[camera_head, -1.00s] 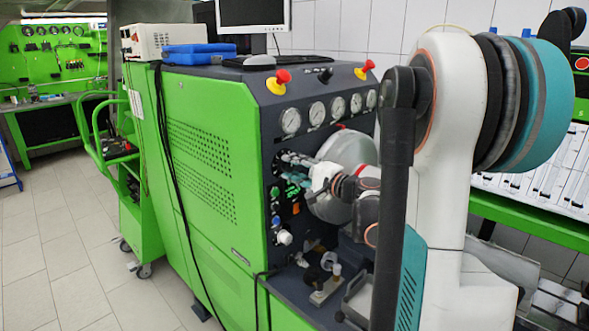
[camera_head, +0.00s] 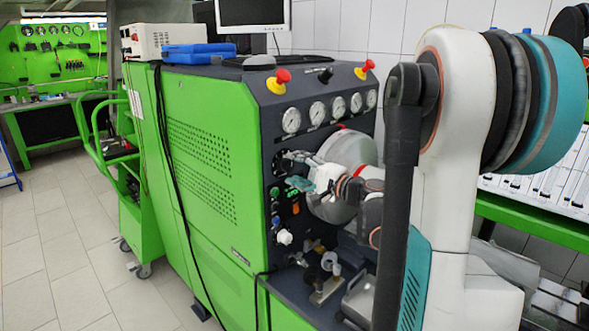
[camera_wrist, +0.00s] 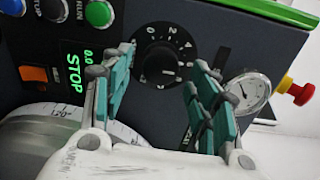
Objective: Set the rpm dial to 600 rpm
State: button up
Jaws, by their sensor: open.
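The rpm dial (camera_wrist: 161,64) is a black round knob on the dark panel of the green testbench. White numbers such as 0, 2 and 4 ring it in the wrist view. A light mark on the knob lies toward its right side; the exact value is too small to read. My gripper (camera_wrist: 164,66) is open, with one teal-padded finger on the left of the dial and one on the right. No contact with the knob shows. In the head view my gripper (camera_head: 296,170) is at the panel's left part, partly covering the dial area.
A green STOP display (camera_wrist: 72,72), an orange switch (camera_wrist: 33,74) and push buttons (camera_wrist: 97,14) lie left of the dial. A pressure gauge (camera_wrist: 247,94) and a red emergency stop (camera_wrist: 296,90) are to the right. A large silver disc (camera_head: 347,150) stands close behind my wrist.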

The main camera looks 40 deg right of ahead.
jog(key=s+d, duration=0.1)
jog(key=s, duration=0.9)
jog(key=shift+s+d, duration=0.25)
jog(key=shift+r, duration=0.1)
